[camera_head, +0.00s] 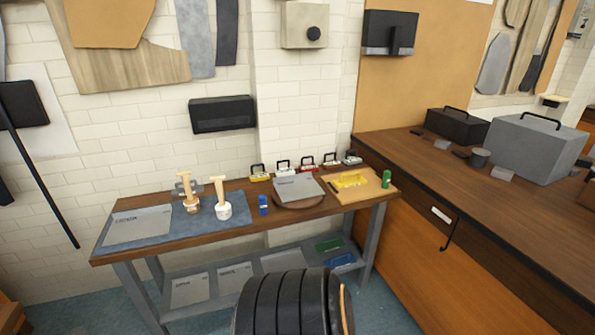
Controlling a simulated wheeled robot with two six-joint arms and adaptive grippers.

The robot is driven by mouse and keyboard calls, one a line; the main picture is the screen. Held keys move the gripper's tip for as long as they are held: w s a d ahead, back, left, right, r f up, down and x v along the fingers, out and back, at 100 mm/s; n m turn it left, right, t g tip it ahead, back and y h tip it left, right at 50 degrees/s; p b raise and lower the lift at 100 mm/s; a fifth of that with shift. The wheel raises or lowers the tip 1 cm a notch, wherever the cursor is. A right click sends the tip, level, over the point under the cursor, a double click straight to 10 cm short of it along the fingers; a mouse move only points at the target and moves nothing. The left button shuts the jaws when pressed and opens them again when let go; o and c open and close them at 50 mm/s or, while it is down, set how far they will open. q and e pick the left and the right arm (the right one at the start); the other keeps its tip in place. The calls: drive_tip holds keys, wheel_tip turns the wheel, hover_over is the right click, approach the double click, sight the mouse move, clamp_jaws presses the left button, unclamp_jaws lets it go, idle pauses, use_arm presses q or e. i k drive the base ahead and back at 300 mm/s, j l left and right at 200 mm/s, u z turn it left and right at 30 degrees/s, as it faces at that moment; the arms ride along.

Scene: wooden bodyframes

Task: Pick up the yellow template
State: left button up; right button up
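A yellow piece (350,179), which looks like the yellow template, lies on a light wooden board (374,189) at the right end of the long workbench. It is small in view, so its exact shape is hard to tell. Another small yellow piece (260,177) with a black handle stands at the back of the bench, at the left end of a row of similar handled pieces. Neither of my grippers is in view.
The workbench (245,228) holds a blue-grey mat, two wooden-handled tools, a blue item (263,205), a round board with a grey sheet and a green item (386,179). A brown counter (480,205) adjoins at right. I cannot tell what the dark ribbed shape at bottom middle is.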

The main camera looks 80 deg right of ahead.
sight(359, 180)
drive_tip(key=z, duration=3.45)
drive_tip(key=i+j+z, duration=0.35)
drive_tip(key=i+z, duration=0.15)
drive_tip(key=i+j+z, duration=0.5)
